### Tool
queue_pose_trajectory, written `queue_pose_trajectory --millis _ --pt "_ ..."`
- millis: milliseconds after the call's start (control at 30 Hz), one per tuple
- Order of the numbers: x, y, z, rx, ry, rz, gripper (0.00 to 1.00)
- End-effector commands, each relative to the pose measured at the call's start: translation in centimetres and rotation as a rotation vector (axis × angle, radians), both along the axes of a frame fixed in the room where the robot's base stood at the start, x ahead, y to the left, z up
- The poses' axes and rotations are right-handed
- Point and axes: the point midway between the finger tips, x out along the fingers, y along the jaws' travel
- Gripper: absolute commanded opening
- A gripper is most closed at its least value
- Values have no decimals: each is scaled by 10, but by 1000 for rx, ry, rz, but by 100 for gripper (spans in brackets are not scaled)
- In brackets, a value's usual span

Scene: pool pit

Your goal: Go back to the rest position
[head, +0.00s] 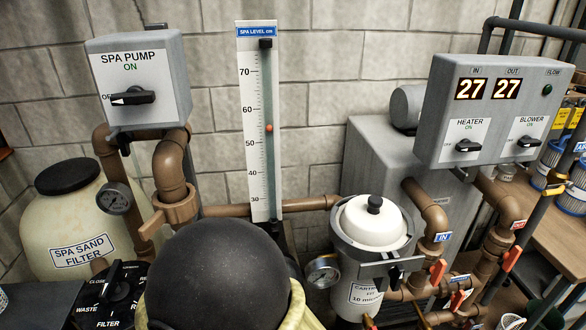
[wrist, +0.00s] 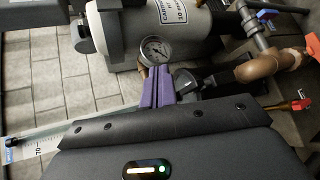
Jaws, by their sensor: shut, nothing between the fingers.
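My gripper (wrist: 158,88) shows in the wrist view as two purple fingers, closed together with nothing between them. In that view the fingers point toward a round pressure gauge (wrist: 155,49) and the grey cartridge filter housing (wrist: 165,40). I cannot tell whether the fingertips touch anything. A scale strip (wrist: 38,147) lies at the lower left of that view. I cannot make out the gripper in the head view. A large dark rounded shape (head: 215,275) fills the lower middle there and hides what is behind it.
The head view shows the spa pump box (head: 140,75), spa level gauge (head: 258,120), sand filter tank (head: 70,215), valve dial (head: 110,290), white-lidded cartridge filter (head: 372,225) and heater box (head: 490,110). Brown pipes (head: 430,205) and orange-handled valves (head: 437,270) crowd the right. A block wall stands behind.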

Motion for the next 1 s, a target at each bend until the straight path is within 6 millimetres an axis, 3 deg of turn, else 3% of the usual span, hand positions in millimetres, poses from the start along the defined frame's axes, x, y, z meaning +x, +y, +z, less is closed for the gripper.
queue_pose_trajectory --millis 33,100,300,667,1000 --pt "1 -21 6 26 56 -81 0" --pt "-2 -45 6 69 142 -178 0" --pt "-18 -95 8 257 344 -415 0" --pt "-30 -135 31 760 460 -686 0" --pt "-2 -173 78 1195 224 -782 0"
